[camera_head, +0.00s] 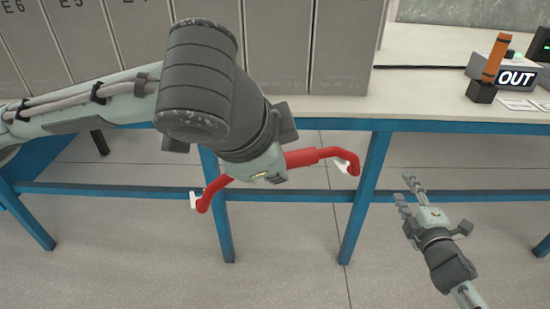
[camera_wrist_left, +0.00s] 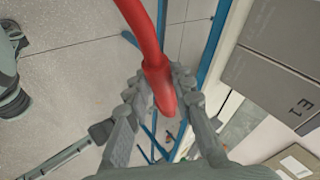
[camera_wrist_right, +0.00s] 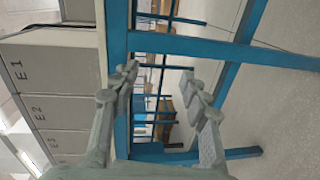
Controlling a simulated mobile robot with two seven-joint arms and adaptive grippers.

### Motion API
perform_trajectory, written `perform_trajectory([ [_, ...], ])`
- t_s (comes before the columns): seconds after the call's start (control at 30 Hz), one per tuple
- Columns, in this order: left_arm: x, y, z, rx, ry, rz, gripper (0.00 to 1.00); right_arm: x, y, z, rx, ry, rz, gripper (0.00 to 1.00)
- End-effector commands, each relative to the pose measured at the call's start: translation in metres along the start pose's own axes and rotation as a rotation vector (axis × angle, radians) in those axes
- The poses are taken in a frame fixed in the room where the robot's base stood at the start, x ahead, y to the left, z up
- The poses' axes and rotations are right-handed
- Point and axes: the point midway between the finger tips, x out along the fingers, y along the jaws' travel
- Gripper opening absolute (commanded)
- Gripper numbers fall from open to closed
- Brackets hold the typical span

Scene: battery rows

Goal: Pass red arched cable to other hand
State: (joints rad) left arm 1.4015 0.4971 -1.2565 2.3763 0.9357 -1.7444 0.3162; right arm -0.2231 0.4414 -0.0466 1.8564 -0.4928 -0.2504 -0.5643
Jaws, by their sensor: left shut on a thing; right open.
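The red arched cable (camera_head: 318,156) has a bent end with a pale tip on each side, and my left wrist hides part of its middle in the head view. My left gripper (camera_wrist_left: 162,85) is shut on the cable and holds it in the air in front of the table; the cable rises from between its fingers in the left wrist view. My right gripper (camera_head: 411,188) is open and empty, below and to the right of the cable's right end, apart from it. In the right wrist view its fingers (camera_wrist_right: 160,85) are spread with nothing between them.
A table with a blue frame (camera_head: 371,170) stands behind the cable, bearing grey battery units (camera_head: 277,45). At the right on its top are an orange stick (camera_head: 495,58) in a black holder and a box marked OUT (camera_head: 516,77). Floor space in front is clear.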

Motion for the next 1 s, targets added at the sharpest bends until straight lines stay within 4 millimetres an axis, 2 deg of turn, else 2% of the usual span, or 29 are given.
perform_trajectory([
  [0.03, -0.001, -0.001, -0.001, -0.001, 0.002, -0.003, 0.0, -0.005, -0.028, 0.007, 0.08, -0.044, -0.062, 0.45],
  [0.27, -0.001, -0.001, -0.001, -0.001, 0.002, -0.003, 0.0, -0.044, -0.143, 0.029, 0.411, -0.256, -0.315, 0.45],
  [0.47, -0.001, -0.001, -0.001, 0.0, 0.002, -0.003, 0.0, -0.098, -0.236, 0.03, 0.66, -0.457, -0.519, 0.45],
  [0.6, -0.001, -0.001, -0.001, 0.0, 0.002, -0.003, 0.0, -0.145, -0.293, 0.022, 0.81, -0.606, -0.653, 0.45],
  [0.7, -0.001, -0.001, -0.001, -0.001, 0.002, -0.003, 0.0, -0.178, -0.326, 0.014, 0.899, -0.707, -0.737, 0.45],
  [0.8, -0.001, -0.001, -0.001, -0.001, 0.002, -0.003, 0.0, -0.207, -0.35, 0.004, 0.968, -0.793, -0.806, 0.45],
  [1.0, -0.001, -0.001, -0.001, 0.0, 0.002, -0.003, 0.0, -0.241, -0.376, -0.008, 1.04, -0.897, -0.883, 0.45],
])
